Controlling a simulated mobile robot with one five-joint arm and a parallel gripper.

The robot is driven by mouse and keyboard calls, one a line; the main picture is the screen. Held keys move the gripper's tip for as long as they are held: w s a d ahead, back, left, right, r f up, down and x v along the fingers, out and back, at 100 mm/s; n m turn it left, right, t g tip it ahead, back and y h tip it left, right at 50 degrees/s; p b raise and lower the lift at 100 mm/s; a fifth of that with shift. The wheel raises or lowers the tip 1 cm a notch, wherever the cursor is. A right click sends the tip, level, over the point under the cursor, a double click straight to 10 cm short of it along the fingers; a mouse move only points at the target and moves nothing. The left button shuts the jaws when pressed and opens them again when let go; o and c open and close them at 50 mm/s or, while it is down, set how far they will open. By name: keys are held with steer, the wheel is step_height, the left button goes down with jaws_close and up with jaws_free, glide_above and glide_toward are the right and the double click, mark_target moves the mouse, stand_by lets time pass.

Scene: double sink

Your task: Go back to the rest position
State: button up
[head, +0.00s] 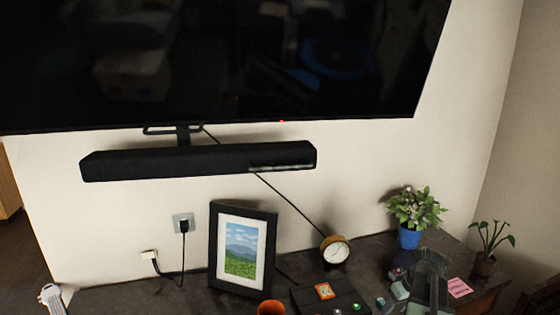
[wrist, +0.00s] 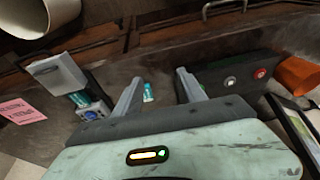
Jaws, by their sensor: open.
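My gripper (wrist: 159,76) is open in the wrist view, its two grey fingers spread apart with nothing held between them. A small teal cylinder, perhaps a battery (wrist: 149,92), lies on the dark desk and shows between the fingers; it looks apart from both. In the head view a dark grey shape at the lower right, over the desk, may be part of my arm; I cannot make out the fingers there.
On the desk (head: 372,262) stand a picture frame (head: 241,250), a clock (head: 335,251), a black box with buttons (wrist: 236,82), a blue-potted plant (head: 411,238) and a smaller plant (head: 485,262). A white-lidded device (wrist: 58,72) and pink note (wrist: 22,111) lie left in the wrist view.

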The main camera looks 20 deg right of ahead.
steer(key=shift+g, duration=0.8)
steer(key=w+a, duration=0.2)
steer(key=a, duration=0.5)
steer(key=w+a, duration=0.2)
steer(key=a, duration=0.5)
steer(key=w+a, duration=0.2)
steer(key=a, duration=0.6)
steer(key=shift+a+f, duration=0.1)
steer(key=shift+f, duration=0.25)
steer(key=s+a+g+h, duration=0.1)
steer(key=a, duration=1.7)
steer(key=shift+s+a, duration=0.25)
steer(key=shift+s, duration=0.05)
